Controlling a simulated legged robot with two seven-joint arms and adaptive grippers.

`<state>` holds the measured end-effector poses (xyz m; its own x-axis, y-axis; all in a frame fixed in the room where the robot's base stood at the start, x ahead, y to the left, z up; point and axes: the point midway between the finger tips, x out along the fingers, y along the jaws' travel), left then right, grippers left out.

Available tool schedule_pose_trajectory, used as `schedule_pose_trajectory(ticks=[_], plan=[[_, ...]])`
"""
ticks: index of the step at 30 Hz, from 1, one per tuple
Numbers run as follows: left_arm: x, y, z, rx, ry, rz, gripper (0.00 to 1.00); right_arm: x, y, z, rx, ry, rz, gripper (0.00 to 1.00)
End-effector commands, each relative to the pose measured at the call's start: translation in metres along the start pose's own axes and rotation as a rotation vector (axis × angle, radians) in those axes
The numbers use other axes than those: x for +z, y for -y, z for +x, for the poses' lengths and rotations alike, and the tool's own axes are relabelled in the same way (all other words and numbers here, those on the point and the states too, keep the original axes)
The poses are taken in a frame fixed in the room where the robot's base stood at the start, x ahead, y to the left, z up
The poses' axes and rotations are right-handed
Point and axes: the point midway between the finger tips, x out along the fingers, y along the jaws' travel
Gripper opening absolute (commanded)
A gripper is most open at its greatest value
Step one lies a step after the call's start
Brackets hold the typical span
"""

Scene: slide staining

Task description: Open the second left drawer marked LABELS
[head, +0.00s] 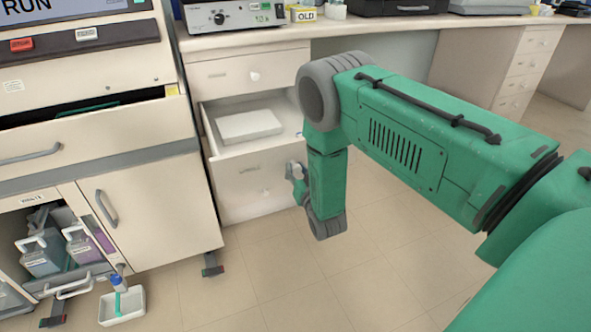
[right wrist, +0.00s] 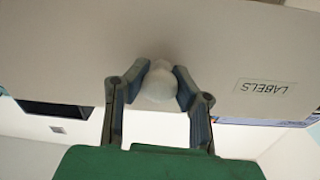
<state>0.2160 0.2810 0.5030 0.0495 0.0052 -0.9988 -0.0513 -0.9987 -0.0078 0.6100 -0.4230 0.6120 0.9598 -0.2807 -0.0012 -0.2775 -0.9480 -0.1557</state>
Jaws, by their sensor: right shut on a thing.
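The LABELS drawer (head: 228,165) is the second one down in the left cabinet under the counter. It stands pulled out, and its inside is visible from above. A white flat box or block (head: 249,126) lies inside it. My right gripper (head: 292,168) is at the right part of the drawer's front. In the right wrist view, my right gripper (right wrist: 161,82) is shut on the round white knob (right wrist: 159,88), a finger on each side. The LABELS tag (right wrist: 267,87) is upside down, to the right of the knob there. My left gripper is not in view.
The shut top drawer (head: 225,76) with a white knob is above. A large machine (head: 120,140) stands close on the left, with an open shelf of bottles. A small white tray (head: 123,305) is on the floor. The tiled floor in front is mostly clear.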

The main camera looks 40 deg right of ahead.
Motion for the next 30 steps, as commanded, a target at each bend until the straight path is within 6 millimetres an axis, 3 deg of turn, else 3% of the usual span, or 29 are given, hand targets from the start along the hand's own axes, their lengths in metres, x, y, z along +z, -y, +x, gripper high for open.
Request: schedule_pose_trajectory(ticks=[3, 4, 6, 17, 22, 30], plan=[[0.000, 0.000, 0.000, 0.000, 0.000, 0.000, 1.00, -0.001, 0.001, 0.000, -0.002, -0.002, 0.000, 0.00], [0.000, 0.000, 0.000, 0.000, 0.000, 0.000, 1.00, -0.001, 0.001, 0.000, -0.002, -0.002, 0.000, 0.31], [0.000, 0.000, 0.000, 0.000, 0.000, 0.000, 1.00, -0.001, 0.001, 0.000, -0.002, -0.002, 0.000, 0.48], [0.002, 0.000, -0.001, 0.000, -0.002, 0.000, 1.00, 0.000, 0.000, -0.004, -0.001, 0.000, 0.000, 0.48], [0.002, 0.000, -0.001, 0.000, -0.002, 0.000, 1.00, 0.001, 0.000, -0.027, 0.000, 0.004, 0.000, 0.48], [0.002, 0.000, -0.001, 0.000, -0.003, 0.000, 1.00, 0.002, 0.000, -0.085, -0.001, 0.004, 0.001, 0.48]])
